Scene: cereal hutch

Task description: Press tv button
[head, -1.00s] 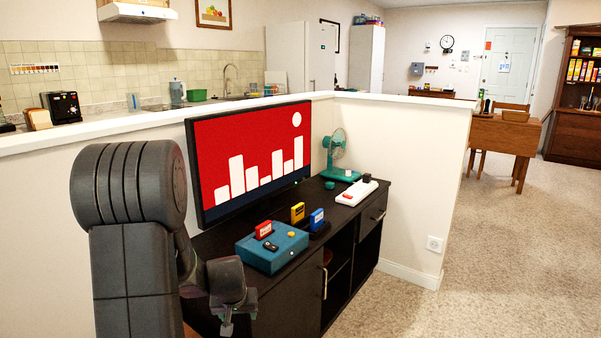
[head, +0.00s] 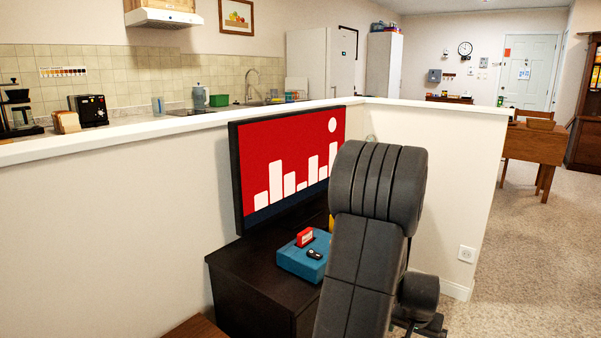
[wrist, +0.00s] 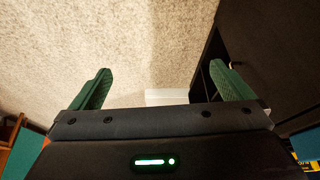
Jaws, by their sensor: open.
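The TV (head: 290,165) stands on a dark cabinet (head: 238,268) against a low white wall. Its screen is lit red with white bars and a white disc. I cannot make out a button on the TV; my arm covers its lower right corner. My gripper (wrist: 161,82) is open and empty in the wrist view, its two green fingers spread wide over carpet. In the head view only a dark bit of it shows low down, to the right of the TV and apart from it.
A teal console (head: 303,258) with a red cartridge (head: 305,237) and a dark controller sits on the cabinet before the TV. My arm hides the cabinet's right part. Carpet (head: 530,240) there is open.

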